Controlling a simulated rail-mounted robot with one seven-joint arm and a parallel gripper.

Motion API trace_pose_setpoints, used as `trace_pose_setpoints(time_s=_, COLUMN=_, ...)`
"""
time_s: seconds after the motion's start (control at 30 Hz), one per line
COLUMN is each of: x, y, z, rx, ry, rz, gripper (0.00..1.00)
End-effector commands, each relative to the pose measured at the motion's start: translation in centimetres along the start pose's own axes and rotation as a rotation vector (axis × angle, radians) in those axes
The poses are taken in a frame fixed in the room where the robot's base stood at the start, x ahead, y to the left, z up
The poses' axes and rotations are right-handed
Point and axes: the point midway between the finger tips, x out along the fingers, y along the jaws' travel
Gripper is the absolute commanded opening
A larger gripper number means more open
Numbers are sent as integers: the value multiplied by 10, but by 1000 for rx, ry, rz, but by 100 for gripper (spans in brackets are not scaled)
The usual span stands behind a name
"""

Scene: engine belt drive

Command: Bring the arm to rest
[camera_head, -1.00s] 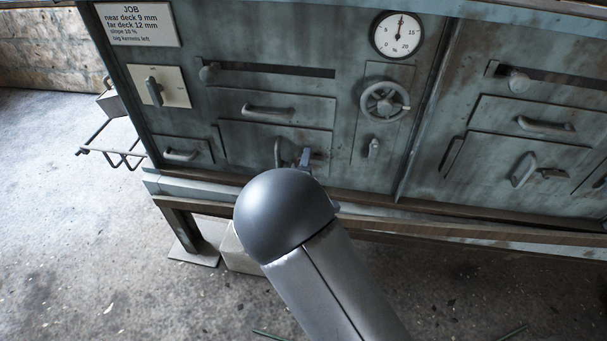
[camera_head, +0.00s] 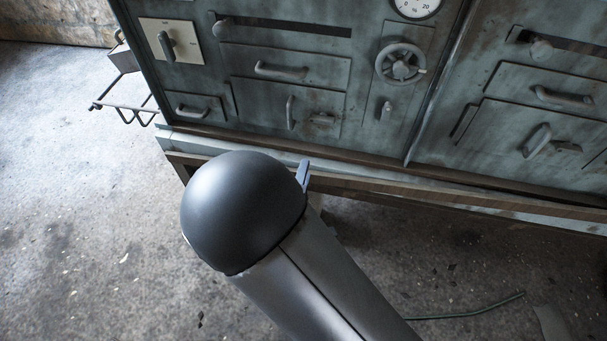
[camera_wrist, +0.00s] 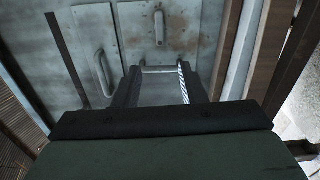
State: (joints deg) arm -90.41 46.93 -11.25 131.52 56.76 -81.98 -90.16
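My gripper (camera_wrist: 158,70) shows in the wrist view with its two dark fingers apart, one left and one right. Nothing is clearly held between them; a pale horizontal strip shows across the gap, and I cannot tell whether it touches them. In the head view my arm's dark rounded joint hides most of the gripper. A small blue-grey piece sticks out beside that joint, in front of the lower edge of the grey-green machine cabinet (camera_head: 290,65). The wrist view faces metal panels with a handle (camera_wrist: 158,28) beyond the fingertips.
The cabinet front carries a handwheel (camera_head: 400,63), a switch plate (camera_head: 185,40), drawer handles and a gauge (camera_head: 416,4). A wire rack (camera_head: 125,110) juts out at its left. Bare concrete floor (camera_head: 80,240) lies open at left. A green rod (camera_head: 470,312) lies on the floor.

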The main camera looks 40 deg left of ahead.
Motion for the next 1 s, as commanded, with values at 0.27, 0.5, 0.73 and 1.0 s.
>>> trace_pose_setpoints(time_s=0.27, x=-1, y=0, z=0, rx=0, ry=0, rz=0, gripper=37)
trace_pose_setpoints(time_s=0.5, x=-1, y=0, z=0, rx=0, ry=0, rz=0, gripper=37)
trace_pose_setpoints(time_s=0.73, x=28, y=20, z=32, rx=180, ry=-51, rz=-147, gripper=37)
trace_pose_setpoints(time_s=1.0, x=60, y=91, z=152, rx=839, ry=-266, rz=-618, gripper=37)
